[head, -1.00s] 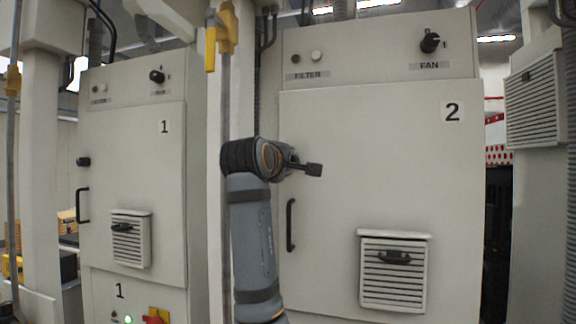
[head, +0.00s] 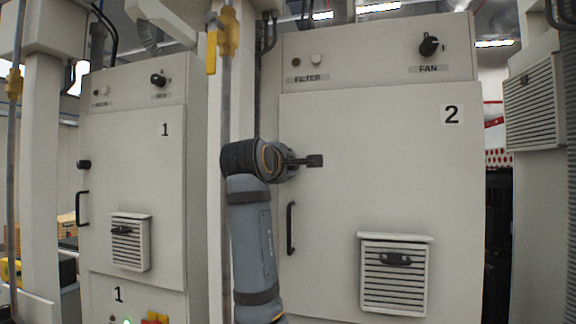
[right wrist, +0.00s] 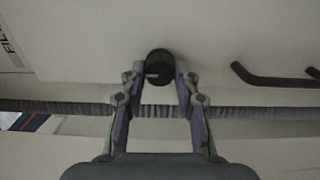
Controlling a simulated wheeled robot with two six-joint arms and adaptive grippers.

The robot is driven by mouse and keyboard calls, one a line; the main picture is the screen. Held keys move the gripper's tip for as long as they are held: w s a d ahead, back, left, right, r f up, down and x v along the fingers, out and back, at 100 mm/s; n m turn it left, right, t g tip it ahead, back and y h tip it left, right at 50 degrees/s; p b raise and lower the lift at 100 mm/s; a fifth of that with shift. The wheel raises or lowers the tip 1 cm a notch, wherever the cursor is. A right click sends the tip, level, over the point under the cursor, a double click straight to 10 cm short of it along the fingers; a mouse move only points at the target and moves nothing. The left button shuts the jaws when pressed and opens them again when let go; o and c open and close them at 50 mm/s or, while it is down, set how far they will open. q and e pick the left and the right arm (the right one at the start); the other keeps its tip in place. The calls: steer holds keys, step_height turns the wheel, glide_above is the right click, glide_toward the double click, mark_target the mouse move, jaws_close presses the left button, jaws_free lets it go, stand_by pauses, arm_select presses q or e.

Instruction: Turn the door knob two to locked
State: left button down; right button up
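Cabinet two's door (head: 400,190) is a pale panel marked "2", and it is closed. My right arm rises in front of its left edge, with my right gripper (right wrist: 158,75) at a dark round knob (right wrist: 158,66). In the right wrist view the fingers lie close on both sides of the knob and seem to grip it. A small light mark shows on the knob's face. In the head view my wrist hides the knob. The black door handle (head: 290,228) is below it and also shows in the right wrist view (right wrist: 275,78). My left gripper is not in view.
A FAN knob (head: 429,45) and FILTER lamps sit above the door. A vent (head: 394,275) is low on it. Cabinet one (head: 140,190) with a similar knob (head: 83,164) stands left. A post with a yellow-fitted pipe (head: 228,40) is beside my arm.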

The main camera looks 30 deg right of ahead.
steer(key=o, duration=0.4)
steer(key=shift+a, duration=0.1)
steer(key=v, duration=0.7)
steer(key=shift+s, duration=0.1)
steer(key=shift+a, duration=0.15)
